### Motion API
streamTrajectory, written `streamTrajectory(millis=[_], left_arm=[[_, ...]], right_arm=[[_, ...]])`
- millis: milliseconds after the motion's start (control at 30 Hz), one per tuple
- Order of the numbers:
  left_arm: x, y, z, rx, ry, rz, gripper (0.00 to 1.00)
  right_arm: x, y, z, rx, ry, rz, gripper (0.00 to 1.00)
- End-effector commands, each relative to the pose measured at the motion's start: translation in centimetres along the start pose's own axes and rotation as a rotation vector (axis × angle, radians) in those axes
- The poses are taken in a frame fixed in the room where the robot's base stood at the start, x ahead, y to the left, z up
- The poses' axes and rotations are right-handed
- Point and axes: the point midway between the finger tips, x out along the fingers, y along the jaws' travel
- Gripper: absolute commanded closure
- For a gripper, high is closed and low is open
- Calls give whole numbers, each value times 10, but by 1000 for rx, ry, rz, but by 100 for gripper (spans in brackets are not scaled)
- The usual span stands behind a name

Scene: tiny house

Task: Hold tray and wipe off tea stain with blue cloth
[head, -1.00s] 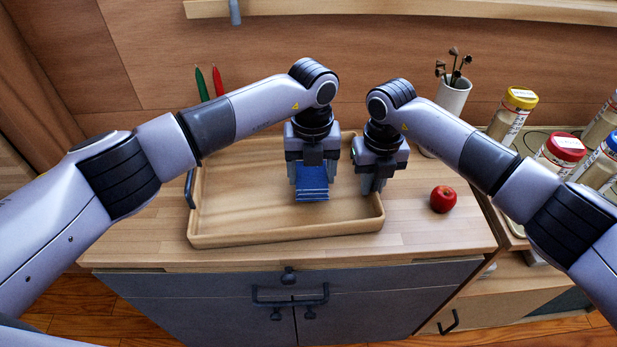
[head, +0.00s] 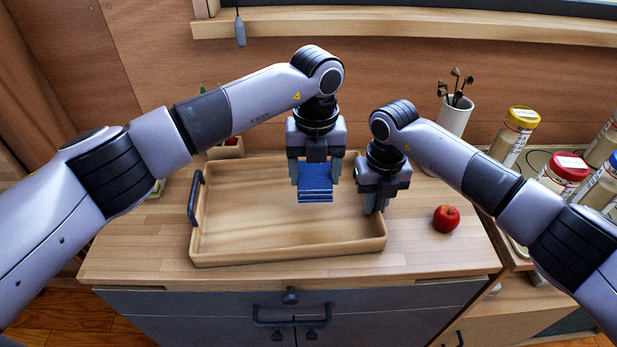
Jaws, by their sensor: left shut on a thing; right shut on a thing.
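The wooden tray (head: 215,257) lies on the counter, with a dark handle at its left end. My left gripper (head: 315,186) is shut on the folded blue cloth (head: 315,192), over the back middle of the tray. I cannot tell whether the cloth touches the tray floor. My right gripper (head: 376,203) is shut at the tray's right end, its fingers pointing down. It hides the right handle there. I cannot make out a tea stain on the visible part of the tray floor; the cloth and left gripper hide some of it.
A red apple (head: 446,218) sits on the counter right of the tray. A white cup (head: 453,118) with dark stems stands behind it. Several jars, including a yellow-lidded one (head: 513,137), stand at the right. The wall (head: 250,60) closes the back.

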Motion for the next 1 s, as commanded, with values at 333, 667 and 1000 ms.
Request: streamTrajectory(millis=[333, 667, 1000], left_arm=[[0, 0, 0, 0, 0, 0, 57], [0, 0, 0, 0, 0, 0, 57], [0, 0, 0, 0, 0, 0, 57]], right_arm=[[0, 0, 0, 0, 0, 0, 54], [-22, -1, 1, 0, -5, 0, 54], [-93, 0, 1, 0, -5, -1, 54]])
